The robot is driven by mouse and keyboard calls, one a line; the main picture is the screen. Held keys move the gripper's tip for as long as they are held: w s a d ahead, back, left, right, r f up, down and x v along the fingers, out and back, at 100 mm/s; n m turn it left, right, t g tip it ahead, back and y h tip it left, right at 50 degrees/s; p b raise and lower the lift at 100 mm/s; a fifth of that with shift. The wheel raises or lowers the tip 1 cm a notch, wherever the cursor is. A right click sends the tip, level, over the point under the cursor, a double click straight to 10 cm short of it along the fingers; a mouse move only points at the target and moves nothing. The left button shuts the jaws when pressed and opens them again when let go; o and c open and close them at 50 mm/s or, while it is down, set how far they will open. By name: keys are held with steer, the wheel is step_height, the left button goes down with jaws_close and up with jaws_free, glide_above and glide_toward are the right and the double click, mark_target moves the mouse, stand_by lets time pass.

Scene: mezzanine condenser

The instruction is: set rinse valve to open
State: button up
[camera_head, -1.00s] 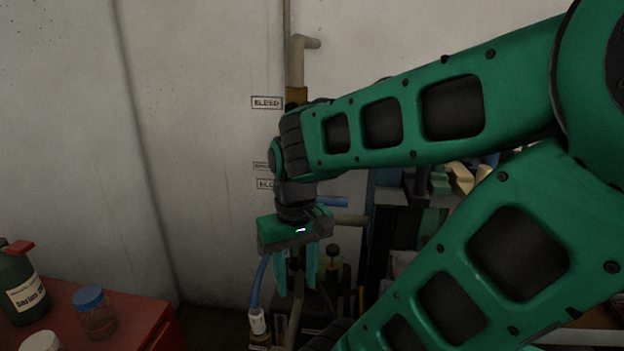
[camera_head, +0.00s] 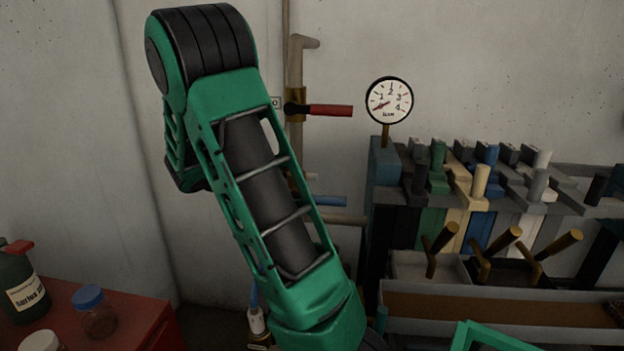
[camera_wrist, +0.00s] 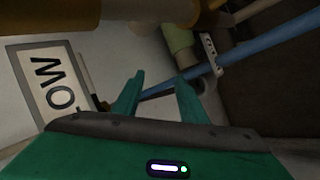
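In the head view a red lever (camera_head: 328,110) points right from a brass valve body (camera_head: 295,104) on the tan upright pipe. A blue lever (camera_head: 327,201) points right lower on the same pipe. I cannot tell from readable labels which is the rinse valve. A long blue rod or hose (camera_wrist: 258,48) runs from the upper right towards the fingers.
My forearm hides part of the wall and labels. A gauge (camera_head: 389,101) stands right of the pipe. Coloured blocks and a bin (camera_head: 420,270) with brass-handled pieces fill the right. A red cabinet (camera_head: 140,312) with bottles is at lower left.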

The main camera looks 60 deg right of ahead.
mark_target(315, 176)
steer(key=w+d+r+g+h, duration=0.1)
steer(key=d+r+g+h, duration=0.45)
steer(key=d, duration=0.65)
steer(key=shift+n+t+h, duration=0.3)
steer(key=shift+t+h, duration=0.35)
steer(key=shift+h, duration=0.1)
steer(key=x, duration=1)
steer(key=shift+r, duration=0.3)
jaws_close()
steer(key=shift+a+f, duration=0.1)
steer(key=shift+a, duration=0.05)
